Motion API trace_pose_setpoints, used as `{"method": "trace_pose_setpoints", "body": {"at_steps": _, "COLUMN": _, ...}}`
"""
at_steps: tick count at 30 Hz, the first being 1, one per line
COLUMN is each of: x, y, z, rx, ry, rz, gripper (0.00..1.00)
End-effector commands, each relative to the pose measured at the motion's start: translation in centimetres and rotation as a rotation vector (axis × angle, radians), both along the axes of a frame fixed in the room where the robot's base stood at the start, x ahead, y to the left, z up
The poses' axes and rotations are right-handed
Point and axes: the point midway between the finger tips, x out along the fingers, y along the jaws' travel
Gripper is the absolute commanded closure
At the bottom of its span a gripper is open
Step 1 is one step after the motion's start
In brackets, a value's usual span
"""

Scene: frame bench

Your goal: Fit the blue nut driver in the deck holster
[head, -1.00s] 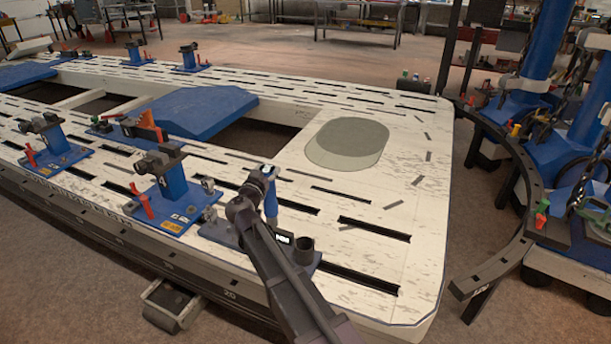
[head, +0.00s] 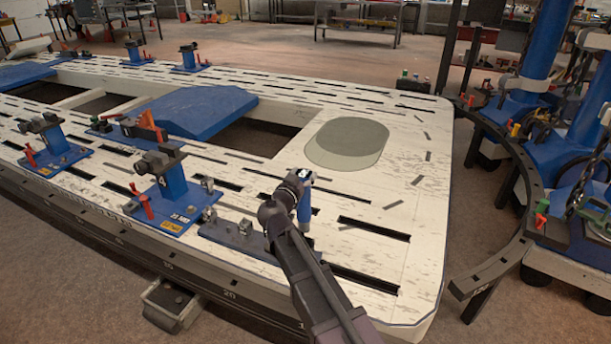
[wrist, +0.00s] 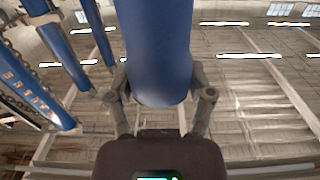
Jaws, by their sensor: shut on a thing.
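My gripper (head: 302,176) is shut on the blue nut driver (head: 304,208) above the near right part of the white deck. The driver's blue handle hangs below the gripper, close to upright. In the wrist view the handle (wrist: 158,50) fills the middle between both fingers of the gripper (wrist: 158,95). The driver's lower end is hidden or too small to make out. The blue base plate (head: 232,233) lies at the deck's near edge, partly behind my arm. The dark holster cup that showed on its right end earlier is now hidden by my arm.
A blue clamp stand (head: 172,190) stands left of the plate, with another (head: 50,140) farther left. The slotted white deck (head: 400,235) is clear to the right, around a grey-green oval pad (head: 346,143). A dark curved rail (head: 505,250) stands off the deck's right side.

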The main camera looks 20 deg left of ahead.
Motion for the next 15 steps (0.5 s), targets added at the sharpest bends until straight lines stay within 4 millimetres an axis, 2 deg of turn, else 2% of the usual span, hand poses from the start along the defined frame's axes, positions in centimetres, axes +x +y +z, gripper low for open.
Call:
{"method": "trace_pose_setpoints", "body": {"at_steps": 4, "x": -0.1, "y": 0.0, "z": 0.1, "rx": 0.000, "ry": 0.001, "rz": 0.000, "gripper": 0.93}}
{"method": "trace_pose_setpoints", "body": {"at_steps": 15, "x": -0.1, "y": 0.0, "z": -1.7, "rx": 0.000, "ry": 0.001, "rz": 0.000, "gripper": 0.93}}
